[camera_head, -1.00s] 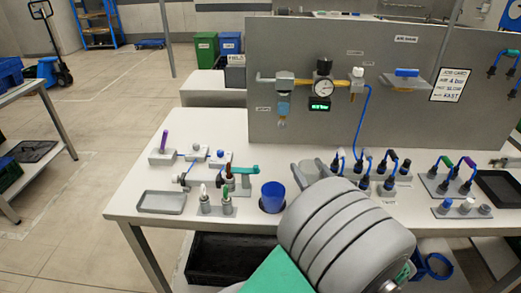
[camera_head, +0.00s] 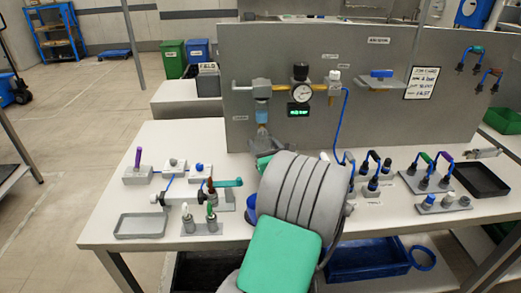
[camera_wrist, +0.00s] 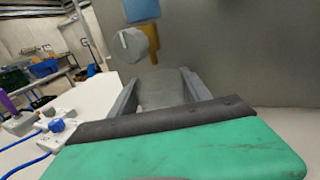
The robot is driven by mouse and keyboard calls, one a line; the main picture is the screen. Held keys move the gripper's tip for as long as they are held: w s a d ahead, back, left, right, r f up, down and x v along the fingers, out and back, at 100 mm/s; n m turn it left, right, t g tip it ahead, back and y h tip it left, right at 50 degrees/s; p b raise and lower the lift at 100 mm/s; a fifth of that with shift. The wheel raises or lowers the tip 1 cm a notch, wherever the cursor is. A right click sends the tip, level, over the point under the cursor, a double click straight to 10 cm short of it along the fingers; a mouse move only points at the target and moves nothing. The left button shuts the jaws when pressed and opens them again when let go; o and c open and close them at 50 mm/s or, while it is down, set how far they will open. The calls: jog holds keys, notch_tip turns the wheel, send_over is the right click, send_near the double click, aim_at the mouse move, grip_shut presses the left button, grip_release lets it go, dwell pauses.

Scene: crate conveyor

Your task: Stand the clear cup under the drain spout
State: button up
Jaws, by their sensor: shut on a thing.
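My gripper (camera_wrist: 160,90) is shut on the clear cup (camera_wrist: 158,88), a greyish see-through thing between the two fingers in the wrist view. In the head view my gripper (camera_head: 268,148) is near the panel, below the filter with a blue bowl (camera_head: 262,116). My own arm hides much of the cup there. The drain spout (camera_wrist: 134,45) appears as a grey fitting with a white lever beyond the fingers in the wrist view. The cup looks near it and lower in the picture; I cannot tell whether it is directly underneath or touching the table.
A grey panel (camera_head: 350,80) stands behind the table. Left of my arm are a valve fixture (camera_head: 215,190), a grey tray (camera_head: 140,225) and a partly hidden blue cup (camera_head: 251,208). Hose couplings (camera_head: 372,170) stand to the right.

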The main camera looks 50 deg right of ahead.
aim_at(261, 150)
jog(key=shift+w+d, duration=0.25)
jog(key=shift+w, duration=0.15)
jog(key=shift+w+d+f+b, duration=0.1)
jog(key=shift+f+b, duration=0.15)
jog(key=shift+f, duration=0.6)
jog(key=shift+w+d+f+b, duration=0.1)
jog(key=shift+f+b, duration=0.1)
jog(key=shift+f, duration=0.65)
jog(key=shift+f, duration=0.25)
jog(key=o, duration=1.3)
jog(key=shift+r, duration=0.1)
